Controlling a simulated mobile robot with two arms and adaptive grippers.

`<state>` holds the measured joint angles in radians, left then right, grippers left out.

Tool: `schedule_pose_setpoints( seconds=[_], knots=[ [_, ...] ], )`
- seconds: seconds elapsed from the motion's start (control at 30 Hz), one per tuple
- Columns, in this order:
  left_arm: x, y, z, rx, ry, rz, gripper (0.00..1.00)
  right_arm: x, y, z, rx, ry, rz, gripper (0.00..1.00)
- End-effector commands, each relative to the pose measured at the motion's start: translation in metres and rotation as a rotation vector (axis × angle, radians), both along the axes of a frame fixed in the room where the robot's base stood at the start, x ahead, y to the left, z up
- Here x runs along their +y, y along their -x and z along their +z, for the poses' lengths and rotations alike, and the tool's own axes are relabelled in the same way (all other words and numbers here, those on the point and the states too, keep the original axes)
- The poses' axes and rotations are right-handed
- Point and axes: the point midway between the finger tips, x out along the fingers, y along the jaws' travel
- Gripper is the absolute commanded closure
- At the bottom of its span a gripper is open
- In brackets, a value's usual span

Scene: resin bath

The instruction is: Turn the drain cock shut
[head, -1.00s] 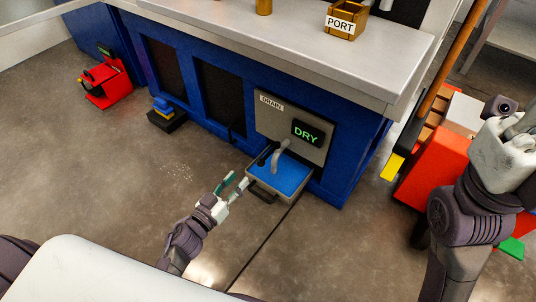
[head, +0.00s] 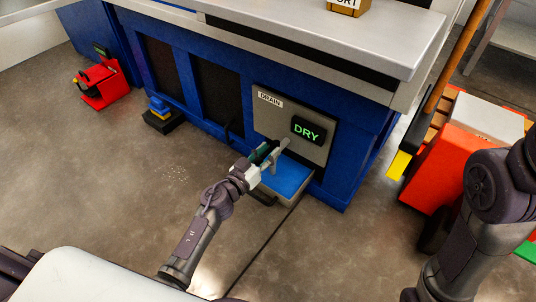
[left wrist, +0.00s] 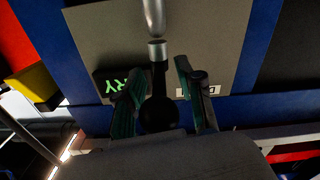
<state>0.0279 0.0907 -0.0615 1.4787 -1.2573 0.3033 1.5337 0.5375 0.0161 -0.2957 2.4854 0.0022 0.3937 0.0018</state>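The drain panel (head: 318,131) on the blue bench front carries a "DRAIN" label and a display (head: 307,131) reading "DRY" in green. The grey spout (head: 281,149) hangs over the blue basin (head: 287,177). In the left wrist view, which is upside down, the drain cock (left wrist: 158,113) shows as a dark lever with a round black end. My left gripper (head: 265,156) is at the panel, and in the wrist view its green-padded fingers (left wrist: 163,98) are open on either side of the cock. Contact cannot be told. My right gripper is out of view.
A red box (head: 450,150) and a yellow-ended broom (head: 403,160) stand to the right of the bench. The floor before the basin is clear.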

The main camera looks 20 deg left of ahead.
Motion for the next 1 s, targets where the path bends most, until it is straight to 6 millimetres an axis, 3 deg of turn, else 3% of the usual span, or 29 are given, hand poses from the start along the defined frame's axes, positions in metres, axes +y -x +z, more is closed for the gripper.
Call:
schedule_pose_setpoints(
  seconds=[0.33, 0.57, 1.0],
  knots=[
    [-0.0019, -0.0044, 0.0008, -0.001, 0.001, 0.0, 0.63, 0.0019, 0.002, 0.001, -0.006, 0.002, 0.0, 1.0],
    [-0.0017, -0.0043, 0.0007, -0.001, 0.001, 0.0, 0.99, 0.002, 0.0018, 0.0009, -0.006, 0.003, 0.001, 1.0],
    [-0.0011, -0.0042, 0.0006, 0.0, 0.0, -0.004, 1.0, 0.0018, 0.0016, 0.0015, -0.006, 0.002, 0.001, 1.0]
  ],
)
